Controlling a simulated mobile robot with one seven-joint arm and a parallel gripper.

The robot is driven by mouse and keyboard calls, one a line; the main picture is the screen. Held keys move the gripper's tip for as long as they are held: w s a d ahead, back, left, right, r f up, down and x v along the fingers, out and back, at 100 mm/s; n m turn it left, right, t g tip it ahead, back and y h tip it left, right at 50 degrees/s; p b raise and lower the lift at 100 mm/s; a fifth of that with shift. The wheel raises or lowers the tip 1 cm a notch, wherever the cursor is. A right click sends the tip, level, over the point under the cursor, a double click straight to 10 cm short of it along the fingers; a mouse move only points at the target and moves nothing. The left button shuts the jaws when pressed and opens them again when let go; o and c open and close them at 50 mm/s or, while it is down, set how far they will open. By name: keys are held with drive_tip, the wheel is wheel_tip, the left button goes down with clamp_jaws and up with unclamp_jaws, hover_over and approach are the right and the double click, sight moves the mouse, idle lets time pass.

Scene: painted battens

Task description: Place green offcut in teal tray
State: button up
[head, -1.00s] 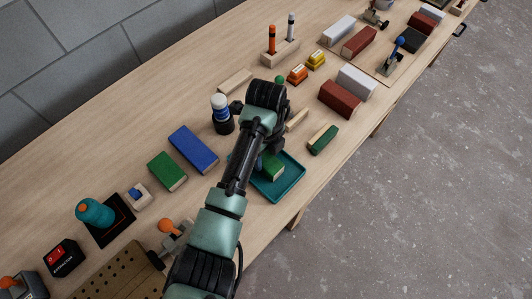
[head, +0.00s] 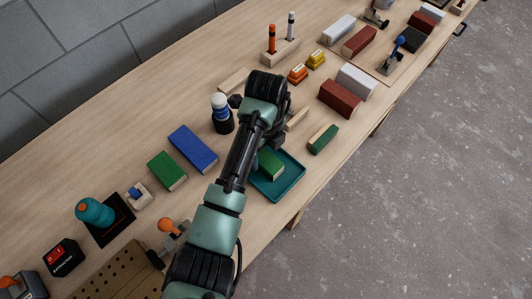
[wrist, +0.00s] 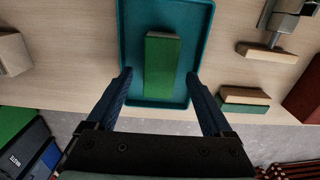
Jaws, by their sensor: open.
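The green offcut (head: 271,165), a green-topped block with a pale wood end, lies inside the teal tray (head: 291,183). In the wrist view the offcut (wrist: 162,68) rests lengthwise on the floor of the tray (wrist: 205,22), apart from its side walls. My gripper (wrist: 159,75) is open, with one finger on each side of the offcut in the picture and no visible contact. Its height above the tray is hard to tell. In the head view my arm hides the fingers and the tray's left part.
Another green block (head: 167,171) and a blue block (head: 194,149) lie to the left. A blue-and-white topped item (head: 221,113) stands near my wrist. The table's front edge runs close to the tray.

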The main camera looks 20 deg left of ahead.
sight(266, 159)
wheel_tip(266, 159, up, 10)
drive_tip(key=p, duration=0.1)
drive_tip(key=shift+r+p, duration=0.25)
drive_tip(key=shift+p, duration=0.1)
drive_tip(key=shift+w, duration=0.15)
drive_tip(key=w+d+r+n+t, duration=0.3)
drive_tip(key=w+d+r+t, duration=0.2)
drive_tip(key=w+r, duration=0.3)
drive_tip(key=w+d+r+n+t, duration=0.2)
drive_tip(key=d+r+t, duration=0.1)
drive_tip(key=r, duration=0.4)
drive_tip(key=w+d+r+n+t+h, duration=0.1)
drive_tip(key=w+d+r+n+t, duration=0.2)
drive_tip(key=r, duration=0.5)
drive_tip(key=d+r+n+t, duration=0.2)
drive_tip(key=r+t, duration=0.2)
drive_tip(key=r, duration=0.3)
drive_tip(key=s+r+n+t, duration=0.6)
drive_tip(key=s+r, duration=0.3)
drive_tip(key=r, duration=0.4)
drive_tip(key=s+d+r+n+t+y, duration=0.1)
drive_tip(key=s+r+n+t, duration=0.5)
drive_tip(key=s+r, duration=0.3)
wheel_tip(266, 159, up, 4)
drive_tip(key=shift+s+r, duration=0.1)
drive_tip(key=shift+s, duration=0.2)
